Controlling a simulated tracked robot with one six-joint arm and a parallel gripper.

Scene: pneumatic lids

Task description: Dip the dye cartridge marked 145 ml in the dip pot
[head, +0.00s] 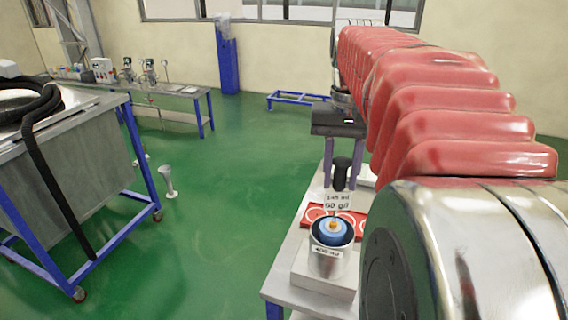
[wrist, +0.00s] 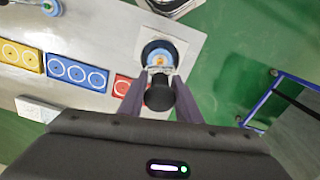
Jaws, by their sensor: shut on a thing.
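My gripper (head: 341,177) is shut on the black knob of the dye cartridge (head: 338,201), whose white label seems to read 145 ml. The cartridge hangs upright; its knob also shows between the purple fingers in the wrist view (wrist: 160,97). The metallic dip pot (head: 327,262) stands on a pale block, with a small label on its front. A blue ring with an orange centre shows inside its dark mouth. In the head view the cartridge's lower end meets the pot's far rim; I cannot tell whether it is behind or above it.
The pot's block stands on a grey table (head: 280,281). A red rack (head: 312,213) with white circles lies behind the pot. Blue (wrist: 77,73) and yellow (wrist: 20,55) racks lie left in the wrist view. A blue-framed metal bench (head: 75,150) stands left; green floor lies between.

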